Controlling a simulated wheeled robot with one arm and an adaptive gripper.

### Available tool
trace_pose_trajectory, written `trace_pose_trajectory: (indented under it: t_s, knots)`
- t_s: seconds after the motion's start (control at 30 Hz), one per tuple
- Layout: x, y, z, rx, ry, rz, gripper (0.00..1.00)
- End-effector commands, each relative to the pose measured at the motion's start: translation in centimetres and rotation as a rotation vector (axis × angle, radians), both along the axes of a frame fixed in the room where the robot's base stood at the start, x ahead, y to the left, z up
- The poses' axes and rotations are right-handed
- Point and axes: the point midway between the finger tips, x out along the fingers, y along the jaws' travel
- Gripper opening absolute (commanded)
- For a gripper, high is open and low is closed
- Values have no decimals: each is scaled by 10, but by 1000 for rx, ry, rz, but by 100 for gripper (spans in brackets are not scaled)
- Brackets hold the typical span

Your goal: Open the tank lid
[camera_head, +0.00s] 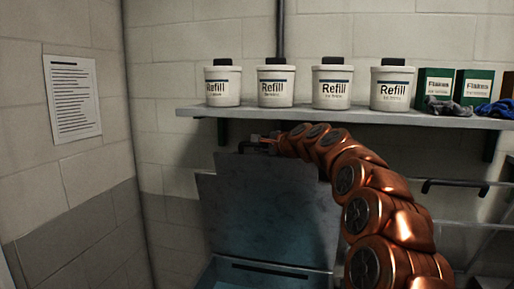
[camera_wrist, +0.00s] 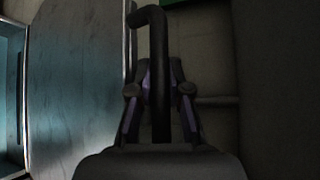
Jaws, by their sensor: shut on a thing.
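The tank lid (camera_head: 262,215) is a blue-grey metal panel standing raised, close to upright, below the shelf. The tank's open top (camera_head: 225,276) shows at the bottom of the head view. My gripper (camera_head: 262,143) is at the lid's upper edge, small and dark there. In the wrist view my gripper (camera_wrist: 160,85) is shut on the black bar handle (camera_wrist: 153,18), which runs between its fingers. The lid's flat face (camera_wrist: 75,90) fills the left of the wrist view, with part of the tank (camera_wrist: 12,90) at the far left. My arm hides the lid's right side.
A grey shelf (camera_head: 300,117) runs just above the lid and my gripper. It carries several white Refill tubs (camera_head: 275,87), green Flakes boxes (camera_head: 435,83) and gloves (camera_head: 448,107). Another black handle (camera_head: 455,184) is right of my arm. A wall stands at left.

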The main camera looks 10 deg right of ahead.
Motion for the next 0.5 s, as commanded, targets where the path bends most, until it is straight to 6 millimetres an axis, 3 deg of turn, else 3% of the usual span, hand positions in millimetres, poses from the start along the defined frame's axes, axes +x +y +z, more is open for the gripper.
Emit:
trace_pose_trajectory:
  t_s: [0.4,0.43,0.5]
  knots:
    - [0,3,-1,-1,1,4,0]
    - [0,3,-1,-1,1,4,20]
    - [0,3,-1,0,1,4,28]
